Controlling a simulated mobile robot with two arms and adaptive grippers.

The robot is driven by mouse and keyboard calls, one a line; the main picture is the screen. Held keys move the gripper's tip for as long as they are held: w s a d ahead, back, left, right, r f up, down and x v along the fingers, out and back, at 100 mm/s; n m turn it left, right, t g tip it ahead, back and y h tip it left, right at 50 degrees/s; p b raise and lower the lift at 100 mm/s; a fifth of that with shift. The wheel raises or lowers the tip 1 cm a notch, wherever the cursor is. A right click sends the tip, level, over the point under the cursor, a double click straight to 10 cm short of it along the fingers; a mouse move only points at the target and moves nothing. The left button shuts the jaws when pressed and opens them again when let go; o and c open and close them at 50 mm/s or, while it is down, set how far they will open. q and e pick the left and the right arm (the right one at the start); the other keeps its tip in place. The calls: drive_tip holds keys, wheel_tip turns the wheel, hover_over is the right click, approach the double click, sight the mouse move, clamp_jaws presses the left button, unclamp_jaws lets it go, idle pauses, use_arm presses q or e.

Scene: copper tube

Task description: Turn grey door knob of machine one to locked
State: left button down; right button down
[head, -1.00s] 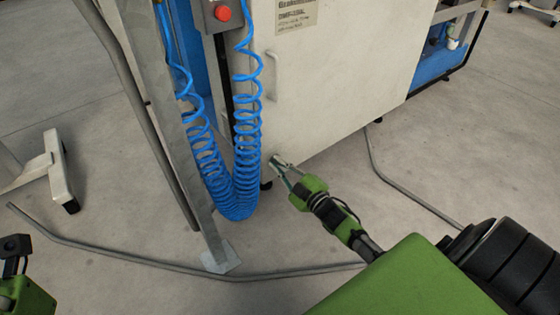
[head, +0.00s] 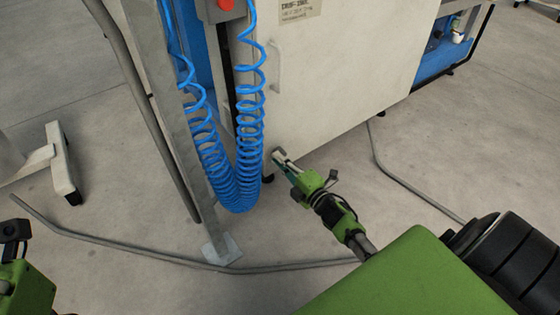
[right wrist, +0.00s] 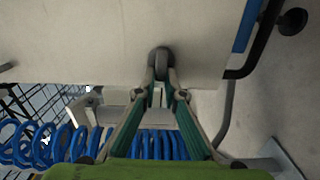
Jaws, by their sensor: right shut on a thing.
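The grey door knob (right wrist: 161,63) shows in the right wrist view on the pale machine door, between my right gripper's fingertips. My right gripper (right wrist: 161,82) is shut on the knob, one finger on each side of it. In the head view my right gripper (head: 282,158) is at the lower left part of the machine's door (head: 345,75). The knob is hidden there behind the fingers. Part of my left arm shows at the lower left edge of the head view, but its jaws cannot be made out.
Blue coiled hoses (head: 236,175) hang just left of my right gripper, beside a grey metal post (head: 172,110). A door handle (head: 275,66) is above the gripper. Bent grey tubes (head: 130,249) lie along the floor. A white wheeled foot (head: 62,165) stands at left.

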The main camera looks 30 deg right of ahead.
drive_tip(key=shift+n, duration=0.3)
drive_tip(key=c, duration=2.1)
unclamp_jaws()
drive_tip(key=shift+a, duration=0.1)
drive_tip(key=shift+c, duration=0.2)
drive_tip(key=shift+f, duration=0.1)
drive_tip(key=s+d, duration=0.1)
drive_tip(key=s, duration=1.1)
